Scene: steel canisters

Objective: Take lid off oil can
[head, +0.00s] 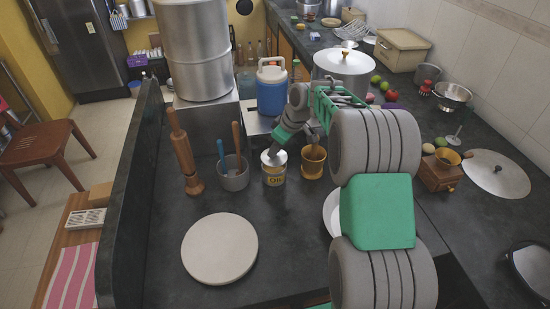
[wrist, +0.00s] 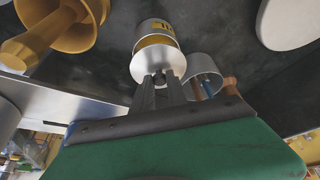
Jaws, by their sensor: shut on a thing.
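The oil can (head: 274,181), a small steel can with a yellow OIL label, stands upright on the dark counter; it also shows in the wrist view (wrist: 152,27). Its round silver lid (head: 268,161) is at the can's top, and in the wrist view the lid (wrist: 158,62) covers part of the can. My gripper (head: 278,150) comes from the upper right and is shut on the small knob of the lid; its fingertips show in the wrist view (wrist: 159,79).
A grey crock with utensils (head: 234,178) stands close on the left, a brass mortar with pestle (head: 313,165) close on the right. A round pale board (head: 219,248) lies in front. Bare counter lies between the board and the can.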

